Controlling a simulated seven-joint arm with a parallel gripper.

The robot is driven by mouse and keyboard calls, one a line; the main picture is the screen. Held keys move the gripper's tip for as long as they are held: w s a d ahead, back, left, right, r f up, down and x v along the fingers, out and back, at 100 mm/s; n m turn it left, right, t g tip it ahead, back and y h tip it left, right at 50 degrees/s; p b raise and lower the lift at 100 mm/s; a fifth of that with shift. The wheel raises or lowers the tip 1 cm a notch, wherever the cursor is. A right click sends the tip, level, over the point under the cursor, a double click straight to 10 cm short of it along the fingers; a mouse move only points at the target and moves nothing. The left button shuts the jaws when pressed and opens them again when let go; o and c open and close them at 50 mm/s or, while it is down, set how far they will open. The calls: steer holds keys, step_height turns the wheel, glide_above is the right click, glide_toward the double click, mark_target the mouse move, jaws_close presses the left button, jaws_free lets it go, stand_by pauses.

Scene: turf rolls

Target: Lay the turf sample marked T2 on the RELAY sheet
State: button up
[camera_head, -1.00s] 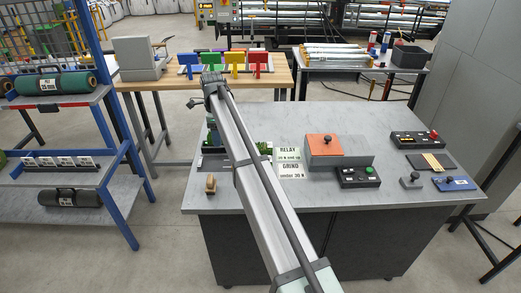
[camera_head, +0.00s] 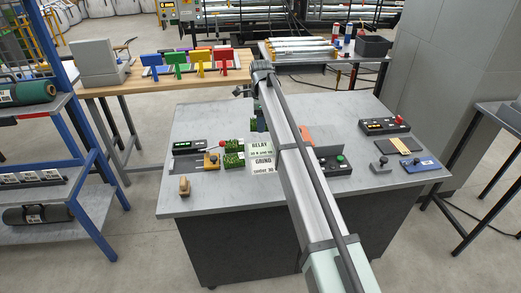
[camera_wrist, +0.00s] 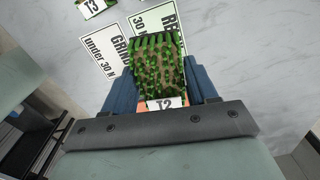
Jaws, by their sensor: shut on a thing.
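My gripper (camera_wrist: 158,78) is shut on the turf sample T2 (camera_wrist: 157,60), a green, bristly block with a white T2 label, held between its two blue fingers. The RELAY sheet (camera_wrist: 147,20) shows beyond the sample in the wrist view, partly covered by it. In the head view the RELAY sheet (camera_head: 260,146) lies on the grey table, just left of my arm. The gap between the sample and the sheet cannot be judged. My arm hides most of the gripper in the head view.
The GRIND sheet (camera_head: 263,164) lies directly in front of RELAY and also shows in the wrist view (camera_wrist: 103,47). Turf samples (camera_head: 234,160) stand left of the sheets. A sample labelled T3 (camera_wrist: 95,6) shows at the wrist view's top. An orange-topped block (camera_head: 306,134) is partly behind my arm.

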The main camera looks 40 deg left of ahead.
mark_target(260, 149)
steer(key=shift+n, duration=0.7)
steer(key=shift+f, duration=5)
steer(key=shift+f, duration=0.1)
steer(key=o, duration=1.1)
step_height(260, 149, up, 12)
steer(key=shift+r, duration=0.1)
